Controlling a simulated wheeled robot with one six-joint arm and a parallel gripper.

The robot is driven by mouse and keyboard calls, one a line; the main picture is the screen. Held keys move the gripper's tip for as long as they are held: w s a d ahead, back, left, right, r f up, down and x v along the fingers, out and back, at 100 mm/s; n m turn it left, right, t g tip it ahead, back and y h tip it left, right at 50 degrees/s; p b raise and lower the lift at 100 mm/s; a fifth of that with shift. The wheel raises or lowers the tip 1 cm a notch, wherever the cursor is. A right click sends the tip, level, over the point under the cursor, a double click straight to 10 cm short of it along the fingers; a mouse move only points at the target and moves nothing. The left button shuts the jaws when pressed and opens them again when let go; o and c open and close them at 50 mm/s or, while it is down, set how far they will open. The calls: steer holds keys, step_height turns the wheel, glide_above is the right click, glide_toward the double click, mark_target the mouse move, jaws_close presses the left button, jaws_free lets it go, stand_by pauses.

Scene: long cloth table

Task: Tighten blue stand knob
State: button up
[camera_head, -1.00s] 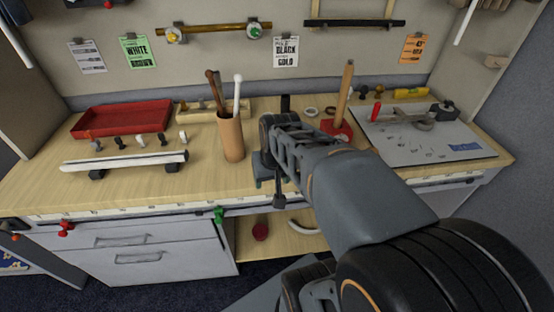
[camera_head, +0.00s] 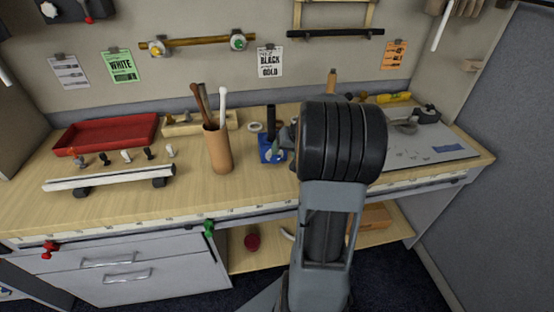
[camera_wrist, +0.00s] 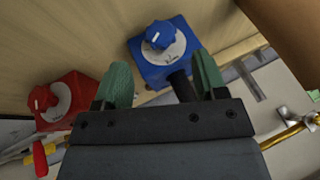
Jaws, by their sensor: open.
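The blue stand (camera_head: 272,147) stands on the wooden bench, right of the brown cup. In the wrist view the blue stand (camera_wrist: 152,71) is beyond my fingertips, with a blue knob (camera_wrist: 160,35) on a pale round dial on its face. A dark post rises from it. My gripper (camera_wrist: 160,78) has two green fingers spread apart, with nothing between them, and the blue knob is apart from both. In the head view my arm hides most of my gripper.
A red stand with a similar knob (camera_wrist: 44,99) is left in the wrist view. The brown cup (camera_head: 217,148) holds upright tools. A red tray (camera_head: 107,134), a white rail (camera_head: 108,178) and a grey board (camera_head: 430,145) lie on the bench.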

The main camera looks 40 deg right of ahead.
mark_target(277, 160)
steer(key=x, duration=0.7)
steer(key=shift+w+f, duration=0.1)
steer(key=shift+f, duration=0.05)
steer(key=c, duration=0.9)
